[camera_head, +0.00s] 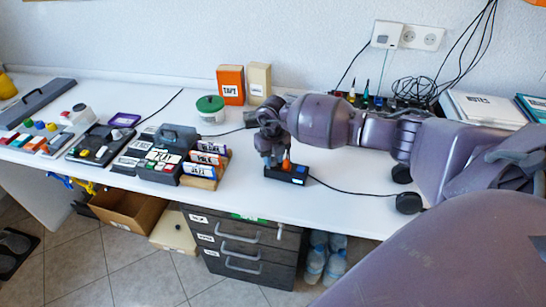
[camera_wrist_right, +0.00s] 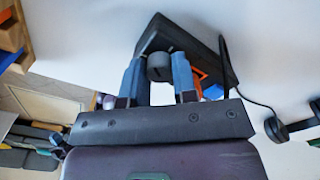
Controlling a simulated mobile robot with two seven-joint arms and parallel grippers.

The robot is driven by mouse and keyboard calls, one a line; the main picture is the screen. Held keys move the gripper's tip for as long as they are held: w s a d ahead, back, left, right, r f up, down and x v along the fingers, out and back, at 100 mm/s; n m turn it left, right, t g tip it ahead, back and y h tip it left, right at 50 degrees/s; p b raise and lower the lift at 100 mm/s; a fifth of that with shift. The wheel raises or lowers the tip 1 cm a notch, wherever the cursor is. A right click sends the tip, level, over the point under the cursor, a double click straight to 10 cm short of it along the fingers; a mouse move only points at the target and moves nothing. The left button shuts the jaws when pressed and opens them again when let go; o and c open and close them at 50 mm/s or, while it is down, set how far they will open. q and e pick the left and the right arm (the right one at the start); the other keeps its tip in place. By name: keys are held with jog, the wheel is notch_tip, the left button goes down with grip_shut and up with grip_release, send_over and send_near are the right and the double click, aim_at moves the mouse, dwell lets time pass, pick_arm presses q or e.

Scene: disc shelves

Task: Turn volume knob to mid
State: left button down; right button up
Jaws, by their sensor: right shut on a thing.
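A small black box (camera_head: 298,178) with an orange part and a blue part stands near the table's front edge. In the right wrist view the box (camera_wrist_right: 207,45) lies tilted across the picture, and a round dark knob (camera_wrist_right: 160,67) stands out from it. My right gripper (camera_head: 275,159) reaches down over the box from the right. In the wrist view its two blue-grey fingers (camera_wrist_right: 159,72) are on either side of the knob, shut on it. The knob is hidden behind the gripper in the head view. My left gripper is in neither view.
A green-lidded tub (camera_head: 210,108), an orange box (camera_head: 231,85) and a cream box (camera_head: 259,82) stand behind. Several button panels and a card rack (camera_head: 205,168) are to the left. A black cable (camera_head: 345,188) runs right from the box. The table front right of the rack is clear.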

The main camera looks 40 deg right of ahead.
aim_at(273, 159)
jog(key=o, duration=0.9)
jog(key=shift+o, duration=0.2)
jog(key=shift+r, duration=0.5)
notch_tip(273, 159, up, 6)
jog(key=shift+f+p, duration=0.1)
jog(key=shift+p, duration=0.5)
notch_tip(273, 159, up, 4)
jog(key=shift+r, duration=0.1)
